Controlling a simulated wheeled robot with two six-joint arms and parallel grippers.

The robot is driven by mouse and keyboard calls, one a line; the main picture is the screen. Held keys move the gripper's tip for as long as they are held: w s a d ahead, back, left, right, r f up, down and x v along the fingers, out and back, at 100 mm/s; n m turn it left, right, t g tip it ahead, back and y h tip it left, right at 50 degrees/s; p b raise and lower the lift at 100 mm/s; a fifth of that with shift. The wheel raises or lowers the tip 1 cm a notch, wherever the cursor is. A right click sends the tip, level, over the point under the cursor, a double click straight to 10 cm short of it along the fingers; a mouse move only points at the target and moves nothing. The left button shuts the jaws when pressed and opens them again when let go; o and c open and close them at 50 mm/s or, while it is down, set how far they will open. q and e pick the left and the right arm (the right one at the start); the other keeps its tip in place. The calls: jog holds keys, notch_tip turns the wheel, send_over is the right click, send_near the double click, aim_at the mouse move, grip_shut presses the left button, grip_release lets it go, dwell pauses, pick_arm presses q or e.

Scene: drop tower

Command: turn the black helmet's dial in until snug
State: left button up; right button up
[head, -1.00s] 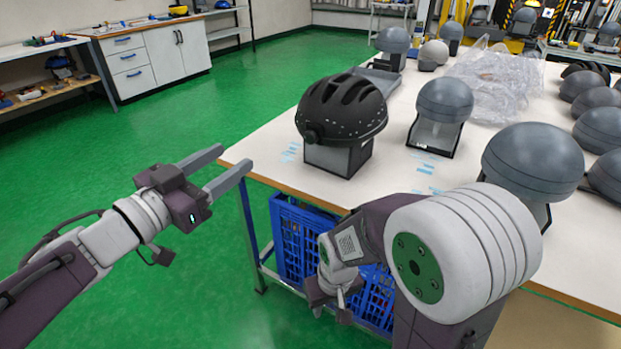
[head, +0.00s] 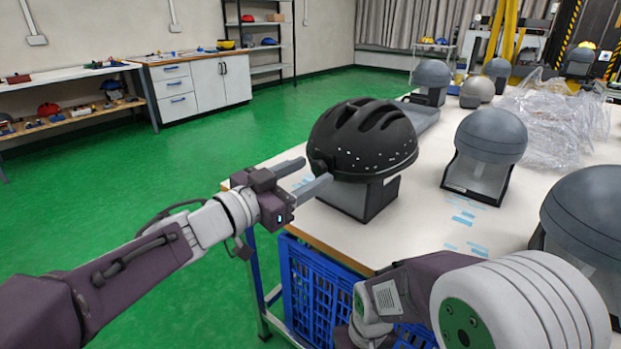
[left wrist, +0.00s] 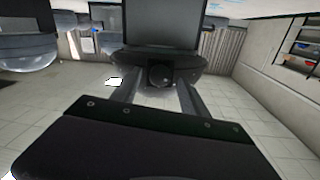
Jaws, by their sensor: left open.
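The black helmet (head: 365,135) sits on a grey stand (head: 375,200) near the table's left edge. My left gripper (head: 317,172) is open, with its two fingers pointing at the helmet's near left rim. In the left wrist view, the round dark dial (left wrist: 160,75) shows between the two open fingers (left wrist: 160,92), below the stand in that picture. I cannot tell whether the fingers touch it. In the head view the dial is not clearly visible behind the fingers. My right arm is folded low at the bottom right, and its fingers are out of sight.
Clear plastic wrap (head: 555,120) lies farther back. A blue crate (head: 320,295) is under the white table (head: 425,215). The green floor at left is free.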

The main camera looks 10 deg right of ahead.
pick_arm(q)
jog(key=shift+w+d, duration=0.3)
jog(key=shift+d, duration=0.15)
grip_shut()
